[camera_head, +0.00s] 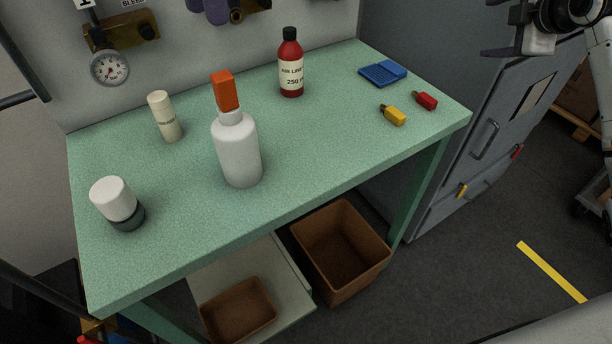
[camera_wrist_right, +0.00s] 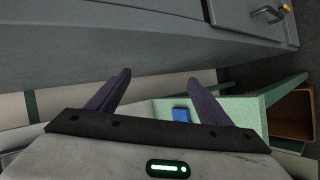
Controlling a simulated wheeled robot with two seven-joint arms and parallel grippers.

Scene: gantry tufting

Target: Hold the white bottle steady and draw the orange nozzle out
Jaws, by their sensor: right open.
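The white bottle (camera_head: 238,153) stands upright on the green table (camera_head: 330,150), left of the table's middle. The orange nozzle (camera_head: 225,91) sits on top of the bottle's neck. Neither shows in the right wrist view. My right gripper (camera_head: 506,34) is at the upper right of the head view, beyond the table's right end and well away from the bottle. In the right wrist view its two fingers (camera_wrist_right: 159,78) are spread wide with nothing between them. My left gripper is not seen in either view.
A red bottle (camera_head: 291,66), cream tube (camera_head: 165,117) and white-capped jar (camera_head: 117,204) stand around the white bottle. A blue pad (camera_head: 383,73), yellow piece (camera_head: 393,115) and red piece (camera_head: 425,100) lie at right. A grey cabinet (camera_head: 440,90) adjoins the table. The front middle is clear.

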